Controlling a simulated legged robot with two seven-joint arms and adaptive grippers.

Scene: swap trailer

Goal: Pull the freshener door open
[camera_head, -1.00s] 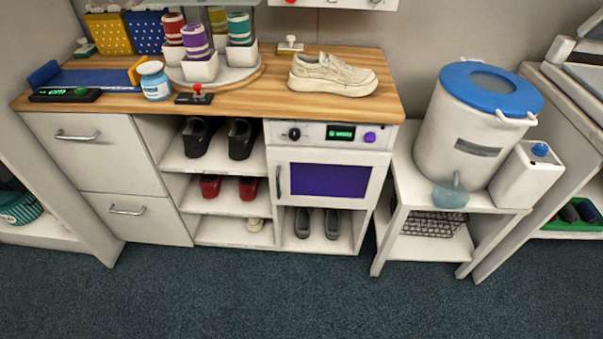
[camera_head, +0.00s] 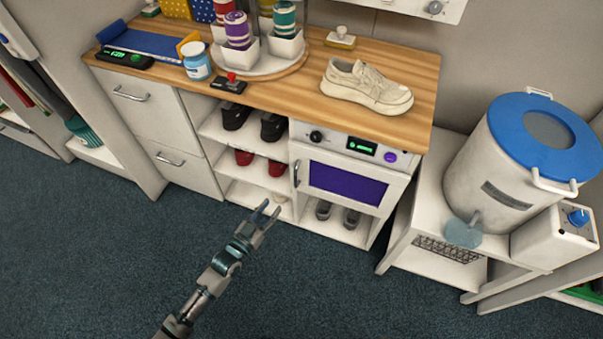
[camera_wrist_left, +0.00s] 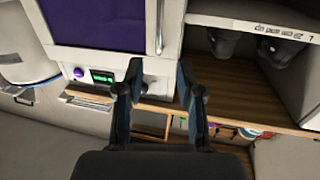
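The freshener door (camera_head: 391,187) is white with a purple window and is shut, set in the cabinet below the control panel (camera_head: 355,145). Its vertical metal handle (camera_head: 296,173) is on the door's left edge. My left gripper (camera_head: 268,211) is open and empty, in front of the cabinet, below and left of the handle and apart from it. In the left wrist view the picture is upside down; the open fingers (camera_wrist_left: 158,82) show in front of the door's purple window (camera_wrist_left: 100,22) and handle (camera_wrist_left: 159,26). My right gripper is not in view.
Shelves with black shoes (camera_head: 272,127) and red shoes (camera_head: 278,168) are left of the door. A white stand (camera_head: 447,266) with a blue-lidded bucket (camera_head: 495,170) is on the right. The carpet in front (camera_head: 300,290) is clear.

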